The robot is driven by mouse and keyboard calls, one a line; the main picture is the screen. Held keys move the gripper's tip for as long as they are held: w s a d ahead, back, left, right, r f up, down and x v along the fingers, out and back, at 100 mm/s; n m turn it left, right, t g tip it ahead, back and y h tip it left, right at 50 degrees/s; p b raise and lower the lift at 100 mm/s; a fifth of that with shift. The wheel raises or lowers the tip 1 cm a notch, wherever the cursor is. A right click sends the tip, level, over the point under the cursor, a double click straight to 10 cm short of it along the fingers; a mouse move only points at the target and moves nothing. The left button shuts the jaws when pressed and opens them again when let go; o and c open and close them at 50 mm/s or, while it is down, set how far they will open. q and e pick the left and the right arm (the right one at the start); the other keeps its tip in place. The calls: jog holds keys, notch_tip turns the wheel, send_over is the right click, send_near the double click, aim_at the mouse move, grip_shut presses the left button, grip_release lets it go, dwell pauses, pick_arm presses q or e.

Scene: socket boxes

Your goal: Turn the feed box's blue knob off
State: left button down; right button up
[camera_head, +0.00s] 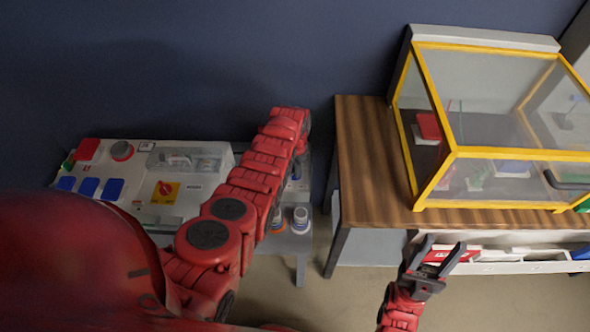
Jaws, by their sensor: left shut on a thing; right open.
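My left arm reaches across the table on the left, and its hand (301,124) is at the far right end of that table. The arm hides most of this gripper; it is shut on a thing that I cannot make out. A grey piece (297,178) shows just below the hand, largely covered by the arm. I cannot make out a blue knob. My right gripper (443,256) is open and empty, in front of the wooden table.
Small plug-like pieces (300,219) stand near the grey table's front right corner. A wooden table (365,160) on the right bears a clear case with a yellow frame (436,180). A gap of floor separates the tables.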

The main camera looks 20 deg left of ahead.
pick_arm(q)
jog(key=n, duration=0.5)
jog(key=shift+d, duration=0.1)
jog(key=n, duration=0.4)
jog(key=shift+d+n, duration=0.1)
jog(key=shift+n, duration=0.2)
jog(key=n, duration=0.4)
jog(key=shift+w+d, duration=0.1)
jog(key=shift+n, duration=1.2)
jog(key=shift+n+b, duration=0.3)
jog(key=shift+n, duration=0.5)
jog(key=c, duration=0.9)
grip_release()
